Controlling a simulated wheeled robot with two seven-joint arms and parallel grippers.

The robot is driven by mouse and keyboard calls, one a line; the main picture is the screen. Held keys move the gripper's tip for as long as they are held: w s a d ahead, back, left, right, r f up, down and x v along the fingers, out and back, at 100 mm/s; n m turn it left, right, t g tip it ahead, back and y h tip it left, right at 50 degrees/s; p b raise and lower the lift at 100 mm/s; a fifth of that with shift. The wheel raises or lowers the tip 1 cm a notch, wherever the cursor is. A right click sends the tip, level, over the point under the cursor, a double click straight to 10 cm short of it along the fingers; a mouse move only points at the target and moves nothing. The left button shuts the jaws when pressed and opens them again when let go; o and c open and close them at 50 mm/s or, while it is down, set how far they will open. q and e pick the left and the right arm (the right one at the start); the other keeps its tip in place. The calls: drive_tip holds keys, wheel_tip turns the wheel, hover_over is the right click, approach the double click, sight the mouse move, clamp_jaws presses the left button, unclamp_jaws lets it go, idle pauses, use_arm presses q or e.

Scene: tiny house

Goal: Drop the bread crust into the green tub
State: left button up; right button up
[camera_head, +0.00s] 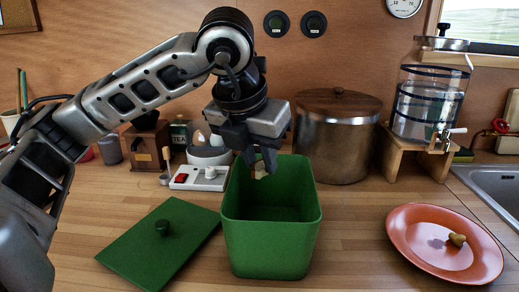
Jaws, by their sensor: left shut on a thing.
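The open green tub (269,247) stands on the wooden counter in the middle of the head view. My left gripper (259,166) points down over the back left part of the tub's opening. It is shut on a small pale tan piece, which looks like the bread crust (260,173). The fingers partly hide the crust, which hangs around the height of the tub's back rim. I cannot tell exactly how far it is from the walls. The visible part of the tub's inside looks empty. My right gripper is out of view.
A green lid (181,240) with a knob lies left of the tub. An orange plate (409,238) with a small brown piece (457,240) lies to the right. A metal pot (336,145), a white power strip (203,178) and a water dispenser (425,110) stand behind.

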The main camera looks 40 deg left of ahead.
use_arm(q)
drive_tip(key=shift+f, duration=0.6)
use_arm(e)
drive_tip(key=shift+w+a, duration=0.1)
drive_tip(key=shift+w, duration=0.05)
use_arm(q)
drive_tip(key=o, duration=1)
drive_tip(key=p+v, duration=0.3)
drive_tip(key=v, duration=1.3)
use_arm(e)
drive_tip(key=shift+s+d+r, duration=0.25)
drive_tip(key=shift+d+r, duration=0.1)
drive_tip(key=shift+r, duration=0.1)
use_arm(q)
drive_tip(key=shift+f, duration=0.1)
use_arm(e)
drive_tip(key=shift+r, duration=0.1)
